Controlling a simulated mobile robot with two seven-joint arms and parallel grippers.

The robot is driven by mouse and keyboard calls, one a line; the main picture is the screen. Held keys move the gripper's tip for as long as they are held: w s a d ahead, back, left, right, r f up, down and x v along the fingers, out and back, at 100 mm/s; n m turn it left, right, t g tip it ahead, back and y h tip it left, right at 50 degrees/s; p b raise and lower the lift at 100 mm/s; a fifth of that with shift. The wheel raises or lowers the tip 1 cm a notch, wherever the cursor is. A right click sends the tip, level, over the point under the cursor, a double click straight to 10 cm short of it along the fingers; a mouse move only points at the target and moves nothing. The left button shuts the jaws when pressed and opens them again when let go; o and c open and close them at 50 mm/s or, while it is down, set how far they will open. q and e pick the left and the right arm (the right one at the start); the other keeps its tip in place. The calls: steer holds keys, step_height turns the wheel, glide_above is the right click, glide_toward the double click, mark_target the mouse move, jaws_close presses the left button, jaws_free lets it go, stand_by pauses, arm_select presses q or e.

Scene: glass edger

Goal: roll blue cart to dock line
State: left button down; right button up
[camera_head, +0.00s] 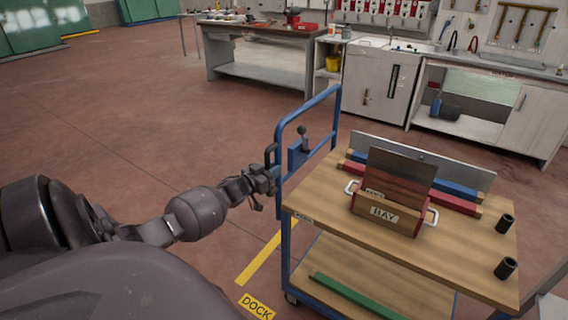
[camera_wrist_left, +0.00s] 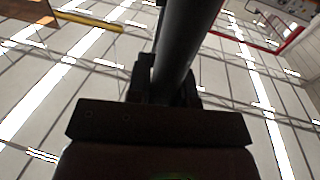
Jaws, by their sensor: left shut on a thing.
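The blue cart (camera_head: 328,178) stands at the right of the head view, with a wooden top deck and a blue push handle on its left side. My left gripper (camera_head: 270,179) is shut on the upright bar of that handle. In the left wrist view a dark bar (camera_wrist_left: 185,45) runs up from between the fingers of my left gripper (camera_wrist_left: 165,90). The yellow dock line (camera_head: 262,257) lies on the floor left of the cart, with a DOCK label (camera_head: 257,306) at its near end. The cart hides part of the floor there. My right gripper is not in view.
The cart carries a wooden box marked BAY (camera_head: 385,213), red and blue bars, dark cups (camera_head: 506,268) and a green bar (camera_head: 352,296) on its lower shelf. A workbench (camera_head: 262,65) and white cabinets (camera_head: 378,82) stand behind. The red floor at left is open.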

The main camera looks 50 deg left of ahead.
arm_select(q)
steer(key=s+a+b, duration=0.4)
steer(key=a+b, duration=0.3)
steer(key=a, duration=1.1)
steer(key=shift+s+a, duration=0.15)
steer(key=shift+a, duration=0.05)
steer(key=c, duration=1.1)
jaws_free()
steer(key=shift+o, duration=0.4)
steer(key=s+p, duration=0.2)
steer(key=s, duration=0.8)
steer(key=shift+s+d+p, duration=0.2)
steer(key=shift+s+p, duration=0.2)
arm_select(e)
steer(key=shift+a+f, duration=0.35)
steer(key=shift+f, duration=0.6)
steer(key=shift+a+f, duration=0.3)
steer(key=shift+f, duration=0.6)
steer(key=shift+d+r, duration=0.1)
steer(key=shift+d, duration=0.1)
